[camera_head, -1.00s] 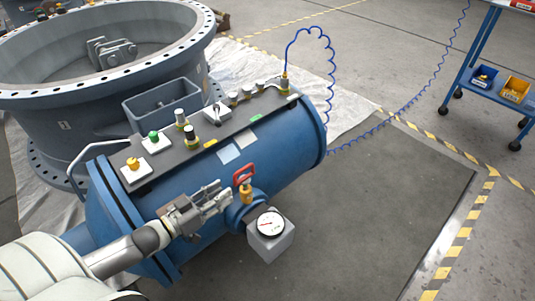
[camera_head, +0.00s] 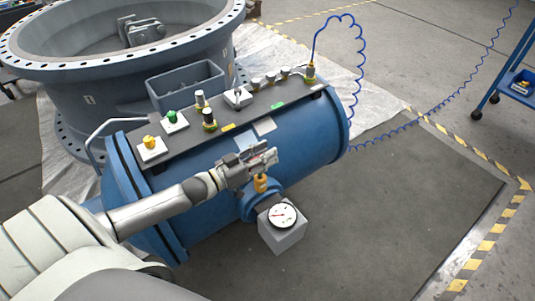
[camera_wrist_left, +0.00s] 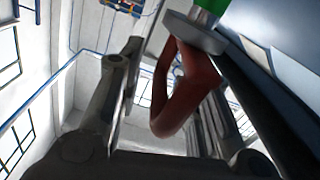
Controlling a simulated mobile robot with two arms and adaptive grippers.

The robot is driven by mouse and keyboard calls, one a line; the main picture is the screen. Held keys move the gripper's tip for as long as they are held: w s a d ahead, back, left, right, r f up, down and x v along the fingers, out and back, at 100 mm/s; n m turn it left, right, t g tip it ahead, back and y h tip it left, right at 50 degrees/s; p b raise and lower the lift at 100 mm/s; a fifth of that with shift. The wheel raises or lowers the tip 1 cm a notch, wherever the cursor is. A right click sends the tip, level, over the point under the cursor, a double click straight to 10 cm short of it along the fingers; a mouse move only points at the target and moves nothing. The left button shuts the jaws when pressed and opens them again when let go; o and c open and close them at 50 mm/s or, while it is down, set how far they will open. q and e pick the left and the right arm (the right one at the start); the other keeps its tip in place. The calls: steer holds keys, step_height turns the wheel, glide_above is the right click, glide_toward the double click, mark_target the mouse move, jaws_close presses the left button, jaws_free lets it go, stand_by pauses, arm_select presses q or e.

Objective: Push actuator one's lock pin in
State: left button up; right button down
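My left gripper (camera_head: 268,158) comes in from the left over the front side of the blue actuator cylinder (camera_head: 310,140). A red loop handle (camera_wrist_left: 185,95) shows between its fingers in the left wrist view. The fingers stand apart around the loop; I see a gap on the left finger's side. In the head view the gripper hides most of the loop, and the orange-brass fitting (camera_head: 261,184) under it shows below the fingers. I cannot tell for certain which part is the lock pin. My right gripper is not in view.
A dial gauge (camera_head: 282,215) on a grey box is just below the fitting. A dark panel (camera_head: 225,130) on top carries several knobs. A blue coiled hose (camera_head: 355,60) rises from its far end. A large valve ring (camera_head: 90,85) stands behind.

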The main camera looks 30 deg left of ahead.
arm_select(q)
steer(key=shift+w+d, duration=0.25)
steer(key=shift+w, duration=0.3)
steer(key=shift+c, duration=0.5)
jaws_close()
